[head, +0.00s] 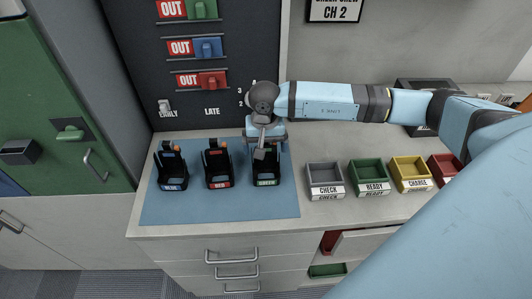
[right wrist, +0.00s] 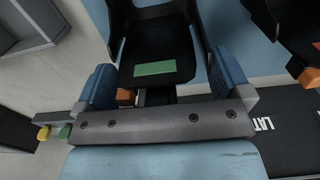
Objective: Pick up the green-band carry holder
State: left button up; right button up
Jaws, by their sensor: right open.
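The green-band carry holder (head: 265,179) is black with a green label marked GREEN. It stands on the blue mat (head: 215,210), at the right end of a row of three holders. My right gripper (head: 263,150) comes down over its back part and hides some of it. In the right wrist view my right gripper (right wrist: 163,75) is open, with one blue finger on each side of the holder (right wrist: 150,42). The green patch shows between the fingers; I cannot tell whether either finger touches. My left gripper is not in view.
The red-labelled holder (head: 218,169) stands close to the left, and the blue-labelled holder (head: 172,170) beyond it. Trays CHECK (head: 324,193), READY (head: 368,191) and CHARGE (head: 411,187) stand to the right. A dark panel (head: 205,100) rises behind. The mat's front is clear.

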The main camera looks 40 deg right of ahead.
jog(key=c, duration=1)
jog(key=shift+r, duration=0.15)
